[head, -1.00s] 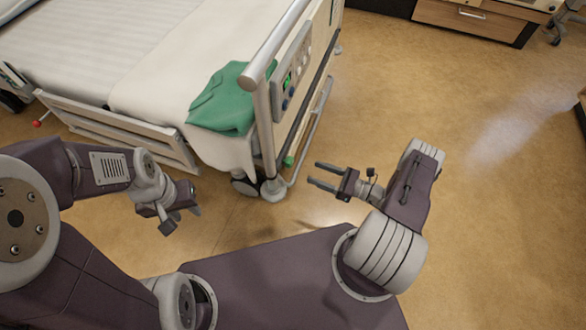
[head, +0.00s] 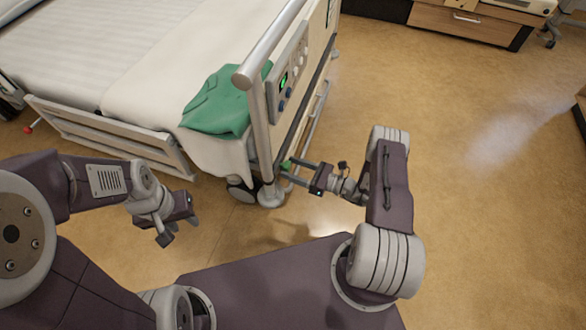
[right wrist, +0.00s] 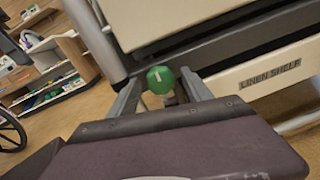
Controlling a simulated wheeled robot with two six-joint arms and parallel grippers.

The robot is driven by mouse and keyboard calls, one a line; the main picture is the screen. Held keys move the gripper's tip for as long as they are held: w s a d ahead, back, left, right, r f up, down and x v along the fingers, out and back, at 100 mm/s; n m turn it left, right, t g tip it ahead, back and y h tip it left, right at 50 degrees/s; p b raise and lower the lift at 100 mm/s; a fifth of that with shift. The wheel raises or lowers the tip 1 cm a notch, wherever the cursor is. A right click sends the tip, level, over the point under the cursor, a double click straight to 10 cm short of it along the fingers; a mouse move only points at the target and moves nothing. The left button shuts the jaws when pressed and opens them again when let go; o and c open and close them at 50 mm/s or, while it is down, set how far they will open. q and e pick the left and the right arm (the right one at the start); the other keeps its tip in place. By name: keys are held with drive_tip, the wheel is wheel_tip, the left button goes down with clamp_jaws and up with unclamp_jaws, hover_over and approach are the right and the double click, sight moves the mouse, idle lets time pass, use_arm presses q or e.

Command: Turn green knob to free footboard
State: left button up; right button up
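The green knob (head: 287,164) sits low on the footboard (head: 290,95) of the bed, near the corner post. In the right wrist view the green knob (right wrist: 161,79) is a rounded green cap with a white mark on top. My right gripper (head: 287,171) is open at the knob. Its fingers (right wrist: 163,90) stand on either side of the knob in the right wrist view; whether they touch it I cannot tell. My left gripper (head: 178,228) hangs empty left of the bed's corner, pointing down, with its finger gap unclear.
A green cloth (head: 218,102) lies on the bed corner. A control panel (head: 288,80) is on the footboard's outer face. A caster (head: 242,190) stands below the corner. A lettered linen shelf (right wrist: 268,77) is beside the knob. The floor to the right is clear.

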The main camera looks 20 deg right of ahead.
clamp_jaws()
drive_tip(key=shift+n, duration=0.3)
drive_tip(key=shift+f+n+g+y+p, duration=0.15)
drive_tip(key=shift+n+y+p, duration=0.25)
drive_tip(key=shift+n, duration=2.65)
drive_tip(key=shift+r+n+g+y+p, duration=0.15)
drive_tip(key=shift+n+p, duration=0.45)
drive_tip(key=shift+n, duration=2.4)
drive_tip(key=shift+f+n+g+y+p, duration=0.15)
drive_tip(key=shift+n+y+p, duration=0.3)
drive_tip(key=shift+n, duration=2.6)
drive_tip(key=shift+o, duration=0.9)
unclamp_jaws()
